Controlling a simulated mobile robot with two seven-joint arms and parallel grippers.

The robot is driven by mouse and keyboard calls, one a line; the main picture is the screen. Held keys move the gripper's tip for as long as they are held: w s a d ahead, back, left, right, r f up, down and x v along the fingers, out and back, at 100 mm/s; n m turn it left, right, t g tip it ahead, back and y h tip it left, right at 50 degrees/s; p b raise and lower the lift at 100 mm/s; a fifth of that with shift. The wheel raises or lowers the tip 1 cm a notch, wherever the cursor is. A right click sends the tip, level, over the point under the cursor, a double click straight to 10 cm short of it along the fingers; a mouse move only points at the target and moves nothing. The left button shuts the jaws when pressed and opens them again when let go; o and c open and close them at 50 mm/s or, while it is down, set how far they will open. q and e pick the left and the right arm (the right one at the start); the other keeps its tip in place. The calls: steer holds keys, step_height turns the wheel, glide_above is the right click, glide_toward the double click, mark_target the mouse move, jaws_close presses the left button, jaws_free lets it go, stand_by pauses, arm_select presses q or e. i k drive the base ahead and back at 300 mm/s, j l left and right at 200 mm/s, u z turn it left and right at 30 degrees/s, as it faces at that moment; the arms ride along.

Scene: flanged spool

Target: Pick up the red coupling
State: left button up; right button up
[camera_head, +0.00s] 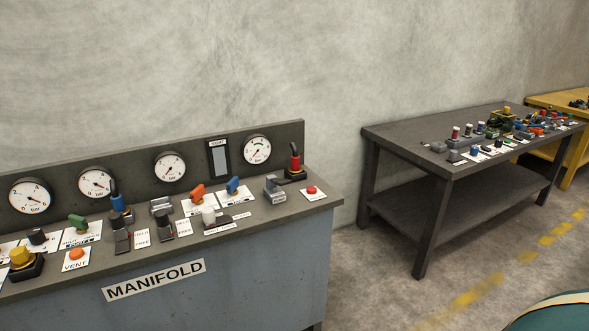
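A red fitting with a black curved top (295,162) stands upright on a dark base at the right end of the manifold bench (240,265). It looks like a red coupling, but I cannot be sure. On the dark table (400,135) at the right are several small parts, some red, such as a small red-topped piece (455,132). They are too small to tell apart. Neither of my grippers is in view, and nothing in view is held.
The manifold bench carries gauges (257,149), levers, a blue fitting (118,203), a yellow knob (20,257) and a red button (311,190). A floor gap separates it from the dark table. A yellow table (562,100) stands behind. The dark table's left part is clear.

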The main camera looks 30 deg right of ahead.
mark_target(296, 168)
steer(key=i+l+u, duration=0.3)
steer(key=l, duration=0.8)
steer(key=l+u, duration=0.25)
steer(key=l, duration=0.85)
